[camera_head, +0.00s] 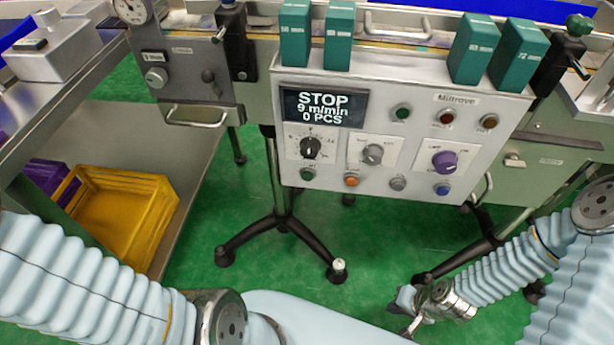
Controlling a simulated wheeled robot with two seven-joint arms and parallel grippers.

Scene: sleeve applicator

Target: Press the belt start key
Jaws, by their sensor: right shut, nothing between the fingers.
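The grey control panel (400,85) hangs on the front of the machine. Its display (323,106) reads STOP, 9 m/min, 0 PCS. The upper row has a green key (402,112), a red key (446,117) and an amber key (488,121). The lower row has a green key (307,174), an orange key (351,180), a grey key (397,184) and a blue key (442,188). Key labels are too small to read, so I cannot tell which is belt start. My right gripper (409,327) is shut and empty, low in front of the panel, apart from it. My left gripper is out of view.
A black knob (311,147), a grey knob (373,154) and a purple knob (445,161) stick out between the key rows. Green boxes (338,38) stand along the panel's top. A yellow crate (118,215) sits at left. The space before the panel is clear.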

